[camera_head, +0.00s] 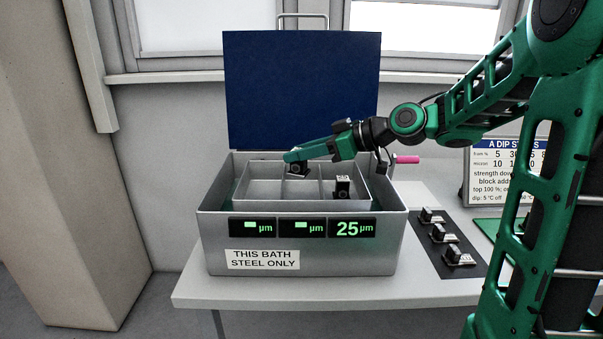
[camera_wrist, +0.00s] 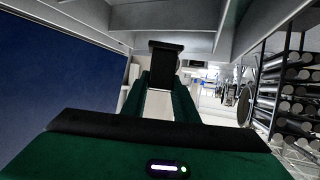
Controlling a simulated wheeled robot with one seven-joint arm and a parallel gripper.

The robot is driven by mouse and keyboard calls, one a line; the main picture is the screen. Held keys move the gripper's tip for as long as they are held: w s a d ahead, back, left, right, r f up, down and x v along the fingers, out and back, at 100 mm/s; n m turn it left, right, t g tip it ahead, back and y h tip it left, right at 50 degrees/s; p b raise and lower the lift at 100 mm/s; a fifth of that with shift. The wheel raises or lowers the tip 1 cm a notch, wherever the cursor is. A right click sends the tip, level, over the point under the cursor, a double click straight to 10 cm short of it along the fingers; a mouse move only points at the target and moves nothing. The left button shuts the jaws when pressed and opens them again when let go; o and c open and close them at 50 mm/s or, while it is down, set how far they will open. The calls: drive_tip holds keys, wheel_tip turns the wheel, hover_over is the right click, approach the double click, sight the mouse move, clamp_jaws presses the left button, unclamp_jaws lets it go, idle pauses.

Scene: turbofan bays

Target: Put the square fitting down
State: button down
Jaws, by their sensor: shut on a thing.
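My gripper (camera_head: 298,165) reaches in from the right over the open metal bath (camera_head: 300,258) and is shut on a small dark block, the square fitting (camera_head: 298,172). The fitting is at the left to middle part of the divided tray (camera_head: 290,204), near its divider; I cannot tell whether it touches the tray floor. In the wrist view the fitting (camera_wrist: 165,60) shows as a dark block at the end of my green fingers. A second dark fitting with a pale top (camera_head: 343,186) stands in the tray's right compartment.
The blue lid (camera_head: 303,90) stands open behind the bath. Its right display (camera_head: 352,228) reads 25 µm; a label (camera_head: 262,259) says steel only. Three small blocks stand on a dark mat (camera_head: 450,262) at right. A pink handle (camera_head: 407,159) sticks out beside the bath.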

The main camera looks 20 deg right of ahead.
sight(302, 174)
drive_tip(key=shift+w+d+f, duration=0.3)
drive_tip(key=shift+w+f, duration=0.35)
drive_tip(key=shift+f, duration=0.45)
drive_tip(key=shift+w+d+f, duration=0.25)
drive_tip(key=shift+w+f, duration=0.35)
drive_tip(key=shift+f, duration=0.5)
drive_tip(key=shift+w+d+f, duration=0.3)
drive_tip(key=shift+w+f, duration=0.35)
drive_tip(key=shift+f, duration=0.45)
drive_tip(key=shift+f, duration=0.6)
drive_tip(key=c, duration=1.4)
unclamp_jaws()
